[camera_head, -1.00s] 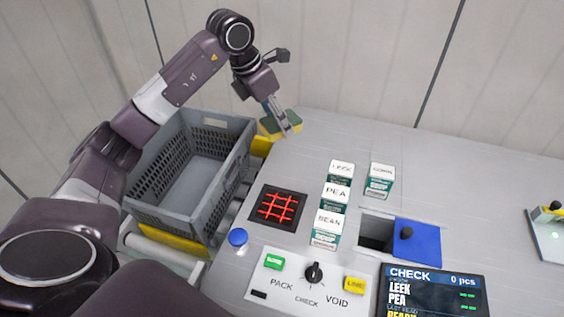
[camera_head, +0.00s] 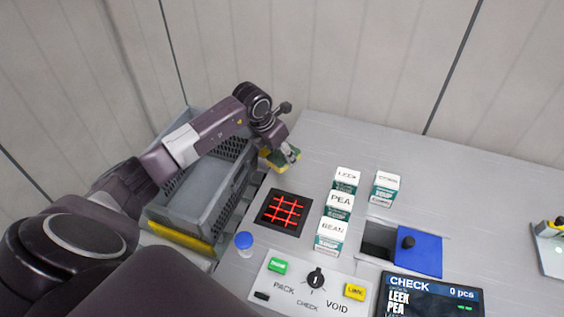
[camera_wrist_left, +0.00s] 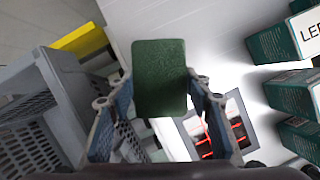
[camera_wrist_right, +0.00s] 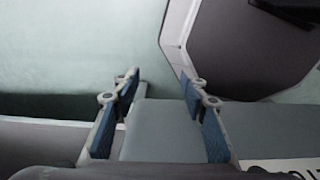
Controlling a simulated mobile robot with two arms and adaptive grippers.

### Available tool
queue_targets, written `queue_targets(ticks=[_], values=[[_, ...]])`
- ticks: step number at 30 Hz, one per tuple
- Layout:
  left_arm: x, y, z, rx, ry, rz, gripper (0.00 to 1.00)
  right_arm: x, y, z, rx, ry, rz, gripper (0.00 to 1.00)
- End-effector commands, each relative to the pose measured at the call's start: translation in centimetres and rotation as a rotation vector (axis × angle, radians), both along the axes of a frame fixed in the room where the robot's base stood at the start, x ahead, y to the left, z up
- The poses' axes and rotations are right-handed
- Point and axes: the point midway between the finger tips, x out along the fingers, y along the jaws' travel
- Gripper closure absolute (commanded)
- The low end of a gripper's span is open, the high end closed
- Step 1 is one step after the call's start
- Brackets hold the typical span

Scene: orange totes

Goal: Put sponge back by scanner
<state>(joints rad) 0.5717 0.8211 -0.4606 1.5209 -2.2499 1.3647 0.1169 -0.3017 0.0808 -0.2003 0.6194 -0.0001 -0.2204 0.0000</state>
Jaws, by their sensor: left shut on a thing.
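My left gripper (camera_head: 289,155) is shut on a sponge (camera_head: 272,161), green with a yellow side. In the head view it is near the table's left edge, just behind the scanner (camera_head: 282,212), a black square with a glowing red grid. In the left wrist view the sponge's green face (camera_wrist_left: 160,75) shows between the fingers, and part of the scanner (camera_wrist_left: 238,118) shows beyond them. I cannot tell whether the sponge touches the table. My right gripper (camera_wrist_right: 160,95) shows only in its wrist view, fingers apart, with nothing held.
A grey crate (camera_head: 205,225) stands left of the table. LEEK, PEA, BEAN and CORN boxes (camera_head: 338,205) stand right of the scanner. A blue button (camera_head: 244,241) is in front. A blue lid (camera_head: 420,255) sits beside an opening.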

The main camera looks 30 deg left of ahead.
Motion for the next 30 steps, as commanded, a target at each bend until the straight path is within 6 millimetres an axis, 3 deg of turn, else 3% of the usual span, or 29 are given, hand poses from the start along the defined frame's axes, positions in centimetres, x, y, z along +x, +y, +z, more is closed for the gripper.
queue_targets(ticks=[12, 23, 24, 28, 30], values=[[0.0, 0.0, -4.6, -0.001, 0.000, 0.001, 0.74, 0.1, -0.3, 1.2, -0.003, -0.002, -0.001, 0.60], [0.0, 0.0, -5.2, 0.001, 0.000, 0.000, 0.74, 0.2, -0.2, 0.8, -0.001, -0.003, -0.001, 0.60], [0.0, 0.0, -5.1, 0.000, -0.001, 0.000, 0.52, 0.2, -0.1, 0.9, -0.001, -0.003, -0.001, 0.60], [0.0, 0.0, -5.0, 0.000, -0.001, 0.000, 0.38, 0.2, 0.1, 1.0, 0.001, -0.003, -0.001, 0.60], [0.0, 0.0, -5.0, 0.000, -0.001, 0.000, 0.37, 0.2, 0.2, 1.0, 0.002, -0.004, -0.002, 0.60]])
